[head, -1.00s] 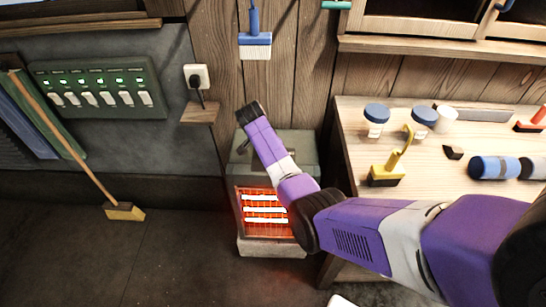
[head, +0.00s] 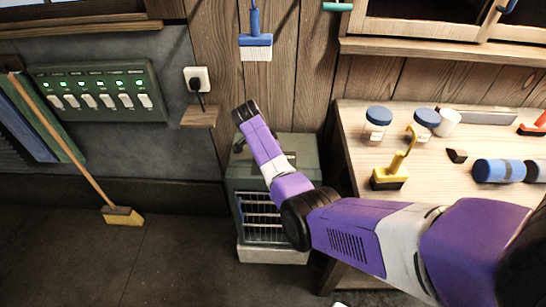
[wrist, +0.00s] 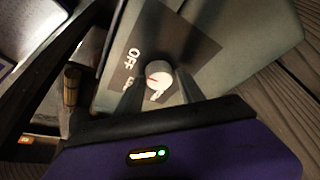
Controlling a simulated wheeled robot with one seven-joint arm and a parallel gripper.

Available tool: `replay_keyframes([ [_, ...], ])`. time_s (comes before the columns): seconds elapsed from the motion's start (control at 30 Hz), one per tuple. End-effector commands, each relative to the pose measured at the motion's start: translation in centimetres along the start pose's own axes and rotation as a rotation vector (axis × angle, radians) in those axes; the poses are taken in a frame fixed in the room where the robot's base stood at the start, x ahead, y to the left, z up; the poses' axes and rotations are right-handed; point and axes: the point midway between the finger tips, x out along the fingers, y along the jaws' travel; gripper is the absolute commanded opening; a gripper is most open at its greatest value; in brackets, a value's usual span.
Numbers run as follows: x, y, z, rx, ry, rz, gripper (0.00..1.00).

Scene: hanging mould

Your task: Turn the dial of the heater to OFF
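The heater (head: 277,145) is a grey-green box on the floor left of the workbench. Its front grille (head: 262,210) is dark, with no orange glow. In the wrist view the dial (wrist: 158,75) is a small pale round knob with a red mark, on a dark plate printed "OFF". The red mark is at the knob's left side, near the lettering; its exact setting is hard to read. My gripper (wrist: 158,86) is open, its two dark fingers on either side of the dial with gaps showing. In the head view my arm hides the dial.
The workbench (head: 350,150), holding jars, a yellow-handled brush and a blue roll, stands close on the right. A wall socket (head: 197,78) and small wooden shelf (head: 200,117) are behind left. A broom (head: 122,216) leans farther left.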

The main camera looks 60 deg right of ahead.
Motion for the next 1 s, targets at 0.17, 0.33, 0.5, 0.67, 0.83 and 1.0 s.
replay_keyframes([
  [0.17,0.0,0.0,0.0,-0.001,0.000,0.000,0.58],
  [0.33,-0.1,0.0,0.0,-0.001,0.000,0.000,0.58],
  [0.5,-1.5,-0.1,0.0,-0.001,0.001,-0.003,0.58],
  [0.67,-4.1,-0.1,0.0,-0.001,0.001,-0.004,0.58],
  [0.83,-6.5,-0.1,0.0,0.000,0.001,-0.002,0.58],
  [1.0,-7.7,0.0,0.0,0.000,0.000,0.001,0.58],
])
